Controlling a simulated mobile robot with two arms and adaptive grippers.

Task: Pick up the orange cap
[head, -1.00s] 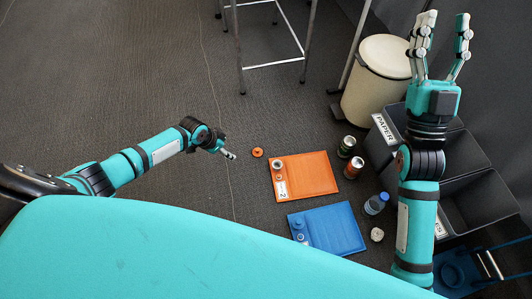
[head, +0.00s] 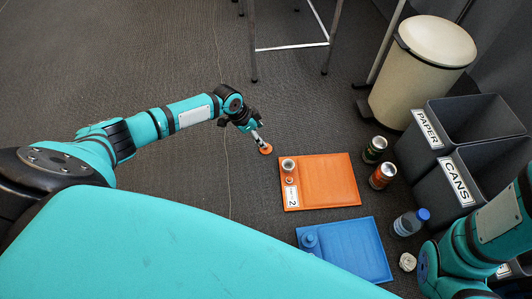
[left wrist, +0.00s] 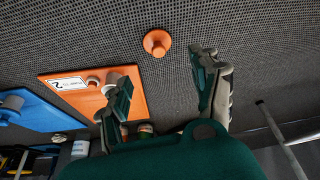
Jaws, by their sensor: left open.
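The orange cap (head: 266,149) lies on the dark floor, left of the orange board (head: 330,183). In the left wrist view the cap (left wrist: 157,43) shows whole, with a small knob, beyond and between the two spread fingers (left wrist: 165,90). The left gripper is open and empty; the cap is apart from both fingers there. Of my right arm only links show at the lower right; its gripper is out of frame.
The orange board holds a small cup-like piece (head: 288,164). A blue board (head: 355,250) lies nearer. A green can (head: 375,149), an orange can (head: 382,176) and a bottle (head: 410,223) stand to the right, before bins (head: 428,128). Floor left of the cap is clear.

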